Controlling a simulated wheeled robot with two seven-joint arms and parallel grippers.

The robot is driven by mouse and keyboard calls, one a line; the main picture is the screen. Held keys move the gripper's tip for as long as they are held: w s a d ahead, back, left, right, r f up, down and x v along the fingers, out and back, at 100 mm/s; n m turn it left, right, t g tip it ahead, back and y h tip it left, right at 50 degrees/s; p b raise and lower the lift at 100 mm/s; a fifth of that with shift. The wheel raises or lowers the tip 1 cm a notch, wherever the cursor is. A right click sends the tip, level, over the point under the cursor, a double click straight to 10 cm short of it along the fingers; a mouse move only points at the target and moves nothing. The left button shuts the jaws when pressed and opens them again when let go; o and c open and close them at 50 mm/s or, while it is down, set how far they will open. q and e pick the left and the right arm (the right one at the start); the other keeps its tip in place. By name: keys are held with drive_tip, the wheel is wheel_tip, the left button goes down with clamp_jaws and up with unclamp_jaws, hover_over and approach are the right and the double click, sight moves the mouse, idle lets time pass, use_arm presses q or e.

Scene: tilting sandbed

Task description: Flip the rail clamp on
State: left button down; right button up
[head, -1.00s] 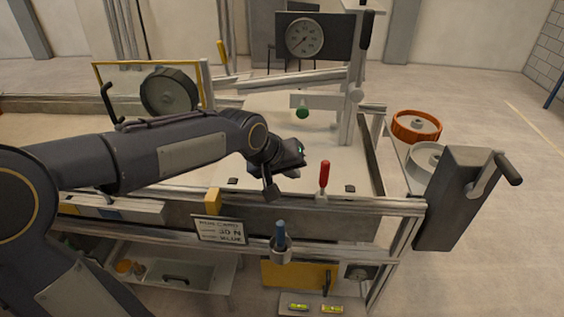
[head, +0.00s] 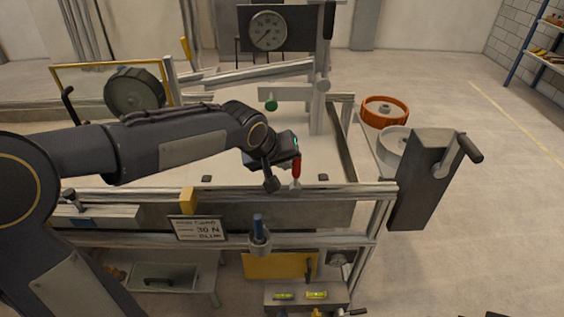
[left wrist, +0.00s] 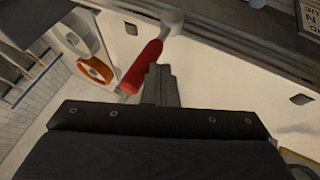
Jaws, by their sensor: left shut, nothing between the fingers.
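The rail clamp shows as a red handle (head: 296,168) standing up from the top front rail. My left gripper (head: 287,162) is shut and empty, right beside the red handle on its left in the head view. In the left wrist view the red handle (left wrist: 141,68) leans up from lower left, and the shut grey fingers (left wrist: 160,84) are close beside it. I cannot tell whether they touch it. The clamp's pale base (left wrist: 170,20) shows at the top of the wrist view. My right gripper is out of view.
A blue-handled fitting (head: 258,232) sits on the lower rail beside a sign card (head: 197,228) and a yellow block (head: 188,200). A grey crank box (head: 428,182) and an orange wheel (head: 384,112) stand right. The pale sandbed (head: 225,170) lies behind the rail.

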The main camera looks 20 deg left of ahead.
use_arm(q)
drive_tip(key=shift+d+r, duration=0.1)
drive_tip(key=shift+d, duration=0.25)
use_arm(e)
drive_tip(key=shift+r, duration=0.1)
use_arm(q)
drive_tip(key=shift+w+d+r+m+g+y+p, duration=0.1)
drive_tip(key=shift+w+d+m+g+y+p, duration=0.1)
drive_tip(key=shift+d+y, duration=0.3)
drive_tip(key=shift+w+d+r+m+g+y+p, duration=0.1)
drive_tip(key=shift+d+y+p, duration=0.1)
drive_tip(key=shift+d+y, duration=0.25)
drive_tip(key=w+d+f+m+g+y+p, duration=0.2)
drive_tip(key=d+f+y, duration=0.3)
drive_tip(key=d+y, duration=0.4)
drive_tip(key=shift+w+d+f+m+y, duration=0.2)
drive_tip(key=shift+w+f+m+y, duration=0.15)
drive_tip(key=shift+y, duration=0.2)
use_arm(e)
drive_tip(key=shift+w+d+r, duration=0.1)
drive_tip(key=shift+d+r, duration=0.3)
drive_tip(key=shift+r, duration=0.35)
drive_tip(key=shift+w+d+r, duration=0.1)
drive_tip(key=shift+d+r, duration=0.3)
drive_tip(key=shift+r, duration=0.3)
